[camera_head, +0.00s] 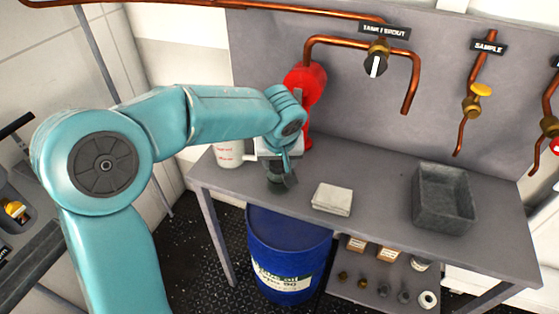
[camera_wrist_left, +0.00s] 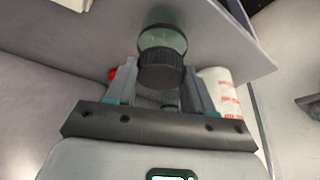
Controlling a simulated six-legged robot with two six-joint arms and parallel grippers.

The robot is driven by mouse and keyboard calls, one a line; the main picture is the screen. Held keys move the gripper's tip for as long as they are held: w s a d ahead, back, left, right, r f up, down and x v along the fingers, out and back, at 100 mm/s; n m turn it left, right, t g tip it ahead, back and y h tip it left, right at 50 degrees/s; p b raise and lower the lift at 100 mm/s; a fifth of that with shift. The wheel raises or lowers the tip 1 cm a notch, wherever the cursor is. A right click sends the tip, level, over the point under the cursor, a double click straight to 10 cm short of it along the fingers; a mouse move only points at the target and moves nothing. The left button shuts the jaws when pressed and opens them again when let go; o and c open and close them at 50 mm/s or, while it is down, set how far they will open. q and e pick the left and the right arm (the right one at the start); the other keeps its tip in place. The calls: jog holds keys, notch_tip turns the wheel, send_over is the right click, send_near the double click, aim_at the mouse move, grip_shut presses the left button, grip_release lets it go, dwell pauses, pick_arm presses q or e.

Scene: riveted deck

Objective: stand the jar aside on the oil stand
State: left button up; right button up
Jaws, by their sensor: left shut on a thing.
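The jar (camera_wrist_left: 162,45) has a ribbed black lid and a greenish glass body. It sits between the fingers of my left gripper (camera_wrist_left: 160,88) in the left wrist view, and the gripper is shut on it. In the head view the left gripper (camera_head: 284,168) is at the front left of the grey bench (camera_head: 380,205), and the dark jar (camera_head: 275,172) is partly hidden by it. I cannot tell whether the jar touches the bench top. Nothing is labelled as the oil stand. My right gripper is not in view.
A white container with red print (camera_head: 228,153) stands left of the jar, with a red device (camera_head: 304,90) behind. A folded pale cloth (camera_head: 332,198) and a grey tray (camera_head: 443,195) lie to the right. Copper pipes with valves hang above; a blue oil drum (camera_head: 288,255) stands below.

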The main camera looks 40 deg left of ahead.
pick_arm(q)
jog(key=shift+s+d, duration=0.1)
jog(key=shift+f, duration=0.15)
jog(key=o, duration=1.4)
jog(key=shift+o, duration=0.2)
jog(key=shift+r, duration=0.3)
jog(key=v, duration=1.1)
jog(key=shift+r+p, duration=0.3)
jog(key=shift+p, duration=0.15)
jog(key=shift+s+d, duration=0.1)
jog(key=shift+s, duration=0.1)
